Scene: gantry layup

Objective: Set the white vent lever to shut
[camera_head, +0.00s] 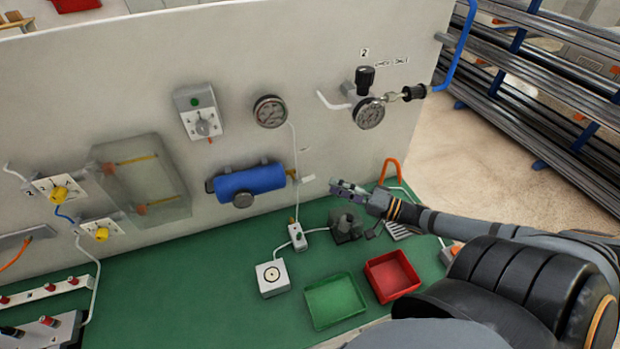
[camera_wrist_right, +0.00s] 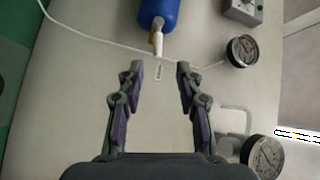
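The blue cylinder (camera_head: 250,181) is mounted on the upright panel, with a small brass fitting (camera_head: 292,173) at its right end. In the right wrist view, the blue cylinder (camera_wrist_right: 158,12) is at the top. A short white piece, apparently the vent lever (camera_wrist_right: 158,46), sticks out from its brass end towards my gripper. A small label (camera_wrist_right: 159,73) lies just beyond it on the panel. My right gripper (camera_wrist_right: 159,76) is open and empty, its fingers spread either side of the label, apart from the lever. In the head view my right gripper (camera_head: 347,189) is right of the cylinder.
A round gauge (camera_head: 270,111) and a regulator gauge (camera_head: 369,112) are on the panel above. A thin white tube runs down past the fitting. A green tray (camera_head: 335,300) and red tray (camera_head: 391,276) sit on the green bench (camera_head: 215,300) below.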

